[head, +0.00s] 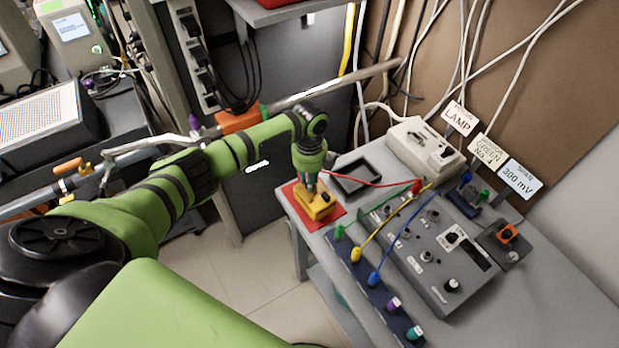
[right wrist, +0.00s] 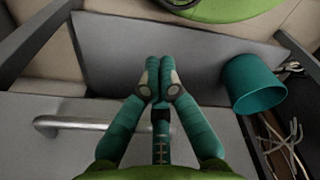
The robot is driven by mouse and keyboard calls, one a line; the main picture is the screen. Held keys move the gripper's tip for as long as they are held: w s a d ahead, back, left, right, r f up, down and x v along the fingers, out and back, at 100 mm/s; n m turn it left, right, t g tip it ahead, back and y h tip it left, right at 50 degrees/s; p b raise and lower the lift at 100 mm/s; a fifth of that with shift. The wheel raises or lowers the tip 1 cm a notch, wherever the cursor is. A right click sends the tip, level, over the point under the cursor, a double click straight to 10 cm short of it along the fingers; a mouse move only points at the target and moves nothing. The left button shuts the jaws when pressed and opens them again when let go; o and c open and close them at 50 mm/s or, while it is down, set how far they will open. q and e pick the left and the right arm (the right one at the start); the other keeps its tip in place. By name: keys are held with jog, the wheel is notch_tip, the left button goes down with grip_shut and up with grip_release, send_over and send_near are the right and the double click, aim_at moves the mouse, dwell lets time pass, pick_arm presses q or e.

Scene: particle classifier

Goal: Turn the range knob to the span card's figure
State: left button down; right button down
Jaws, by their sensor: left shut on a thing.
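The span card (head: 520,178) stands upright at the right of the bench and reads 300 mV. My left gripper (head: 308,183) points down and is shut on a yellow block (head: 316,205) on a red mat (head: 338,214), left of the panel. My right gripper (right wrist: 160,82) has its fingertips together with nothing visible between them.
Lamp (head: 460,118) and sensor (head: 485,152) cards stand behind the panel. A black tray (head: 362,177) lies behind the mat. A teal cup (right wrist: 254,84) is right of my right gripper.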

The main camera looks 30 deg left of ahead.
pick_arm(q)
jog(key=c, duration=1.1)
grip_release()
jog(key=shift+o, duration=0.2)
notch_tip(320, 180, up, 12)
